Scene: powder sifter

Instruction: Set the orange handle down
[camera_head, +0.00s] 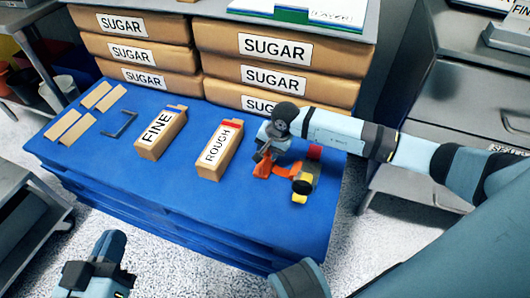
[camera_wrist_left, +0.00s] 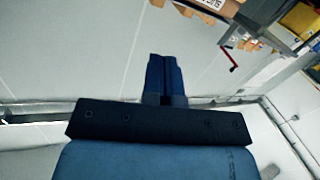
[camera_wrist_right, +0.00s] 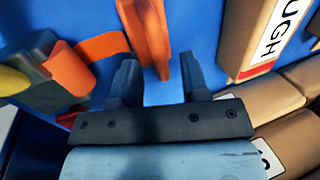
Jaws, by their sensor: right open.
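The orange handle (camera_head: 262,168) is on the blue pallet top, just below my right gripper (camera_head: 264,155) in the head view. An orange strip and a grey, red and yellow tool body (camera_head: 305,182) lie beside it. In the right wrist view the orange handle (camera_wrist_right: 149,35) stands beyond the spread fingers of my right gripper (camera_wrist_right: 160,80), with blue surface showing between them. The fingers are apart and hold nothing. My left gripper (camera_wrist_left: 165,75) has its fingers together and empty, away from the pallet; its arm shows at the lower left in the head view.
The blue pallet (camera_head: 180,205) also carries a FINE box (camera_head: 160,135), a ROUGH box (camera_head: 217,155), a dark bracket (camera_head: 120,125) and several tan strips (camera_head: 75,122). Stacked SUGAR sacks (camera_head: 275,75) stand behind. Grey metal units (camera_head: 450,120) stand at the right.

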